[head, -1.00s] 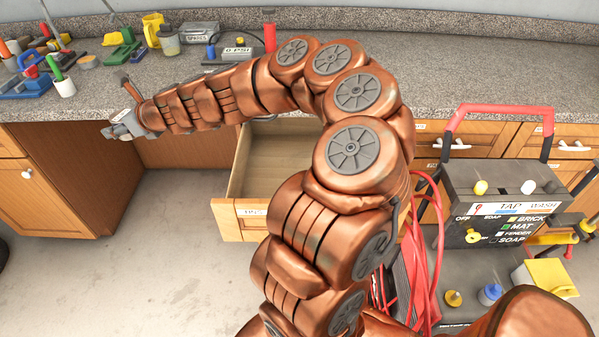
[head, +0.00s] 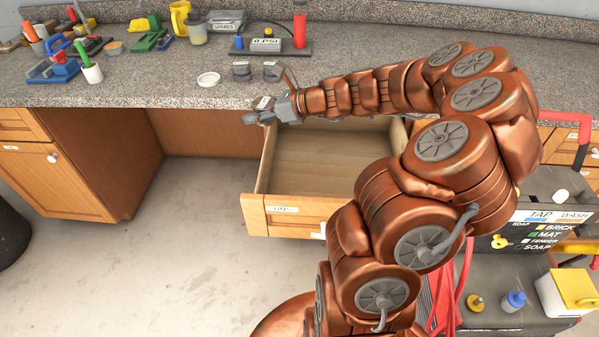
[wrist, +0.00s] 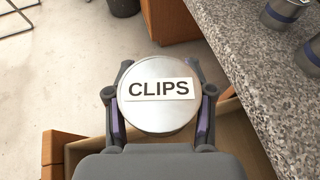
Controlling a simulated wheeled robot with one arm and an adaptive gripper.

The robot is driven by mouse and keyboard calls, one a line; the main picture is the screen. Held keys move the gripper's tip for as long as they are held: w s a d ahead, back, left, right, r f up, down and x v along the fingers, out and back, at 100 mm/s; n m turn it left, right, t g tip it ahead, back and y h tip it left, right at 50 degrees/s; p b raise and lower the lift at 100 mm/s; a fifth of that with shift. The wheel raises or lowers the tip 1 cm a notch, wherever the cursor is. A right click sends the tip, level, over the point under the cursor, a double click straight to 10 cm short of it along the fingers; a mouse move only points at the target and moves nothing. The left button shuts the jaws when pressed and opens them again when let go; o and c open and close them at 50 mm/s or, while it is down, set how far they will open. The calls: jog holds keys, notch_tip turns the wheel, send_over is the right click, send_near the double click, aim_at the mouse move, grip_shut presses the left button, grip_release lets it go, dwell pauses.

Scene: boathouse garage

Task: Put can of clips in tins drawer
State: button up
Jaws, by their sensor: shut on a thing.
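The can of clips (wrist: 160,95) is a round metal tin with a white CLIPS label on its lid, seen from above in the wrist view. My gripper (head: 264,110) is shut on its sides, one finger at each side, and holds it upright. In the head view the gripper is near the back left corner of the tins drawer (head: 284,210), by the counter edge. The drawer is pulled open, its visible inside empty. Its front label is hard to read. In the wrist view, the drawer's wooden edge (wrist: 60,150) shows below the can.
Two grey tins (head: 241,73) and a white lid or disc (head: 208,79) stand on the granite counter (head: 150,93) behind my gripper. A pump with a red cylinder (head: 300,25) is further back. A black tap-and-wash box (head: 530,240) is at the right. The floor left of the drawer is clear.

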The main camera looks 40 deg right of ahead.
jog(key=s+d+f+n+g+y, duration=0.2)
jog(key=s+d+f, duration=0.1)
jog(key=s, duration=0.7)
jog(key=b, duration=0.5)
send_over(300, 191)
jog(key=s+a, duration=0.1)
jog(key=shift+n+y, duration=0.4)
notch_tip(300, 191, down, 12)
jog(key=shift+a, duration=0.1)
jog(key=shift+r, duration=0.1)
jog(key=shift+s+r+p, duration=0.1)
jog(key=shift+p, duration=0.2)
jog(key=shift+f+b, duration=0.85)
jog(key=shift+f, duration=1.8)
jog(key=shift+f, duration=0.75)
jog(key=shift+f, duration=0.2)
